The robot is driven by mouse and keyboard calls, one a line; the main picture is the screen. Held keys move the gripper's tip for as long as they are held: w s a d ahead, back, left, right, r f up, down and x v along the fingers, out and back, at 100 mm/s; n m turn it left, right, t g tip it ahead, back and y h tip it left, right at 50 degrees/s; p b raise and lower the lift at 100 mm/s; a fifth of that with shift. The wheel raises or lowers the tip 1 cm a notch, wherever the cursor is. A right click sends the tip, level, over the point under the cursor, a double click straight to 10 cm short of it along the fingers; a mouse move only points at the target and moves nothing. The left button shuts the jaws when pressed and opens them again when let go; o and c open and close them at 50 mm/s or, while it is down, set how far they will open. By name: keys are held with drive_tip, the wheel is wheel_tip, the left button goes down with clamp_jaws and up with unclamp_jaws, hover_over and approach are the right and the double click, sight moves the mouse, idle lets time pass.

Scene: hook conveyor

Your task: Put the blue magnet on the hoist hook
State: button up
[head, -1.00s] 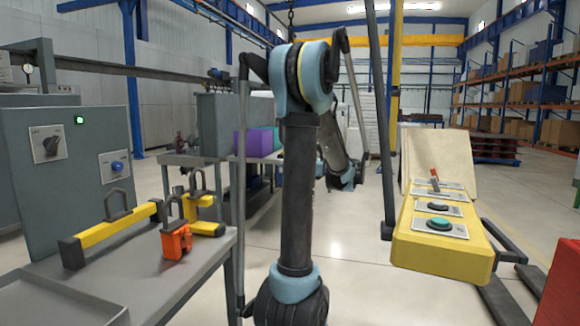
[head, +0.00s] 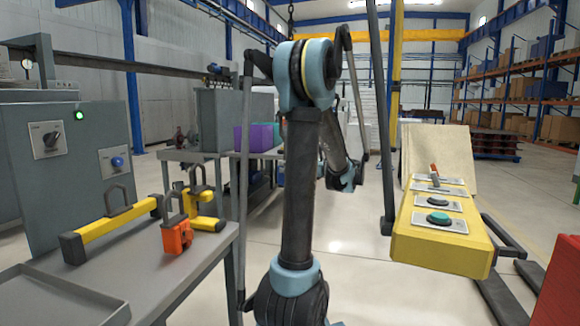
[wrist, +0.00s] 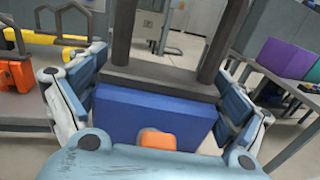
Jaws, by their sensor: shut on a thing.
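The blue magnet (wrist: 150,112) shows in the wrist view as a blue block under a dark grey bar with two dark uprights rising from it. My gripper (wrist: 158,100) has its fingers on both sides of the block and is shut on it. A small orange piece shows at the block's near side. In the head view my arm hides the gripper and the magnet. A dark chain (head: 291,15) hangs at the top centre of the head view, behind my arm. The hoist hook itself is not clearly visible.
At left a grey table (head: 150,285) carries a yellow lifting beam (head: 115,228), an orange clamp (head: 177,236) and a yellow bracket (head: 205,205). A yellow control box (head: 440,245) stands at right. Purple (head: 252,138) and teal boxes sit behind. Open floor lies between.

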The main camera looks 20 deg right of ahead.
drive_tip(key=shift+s+f, duration=0.1)
drive_tip(key=shift+f, duration=0.1)
idle(0.3)
drive_tip(key=o, duration=1.8)
drive_tip(key=shift+f, duration=0.1)
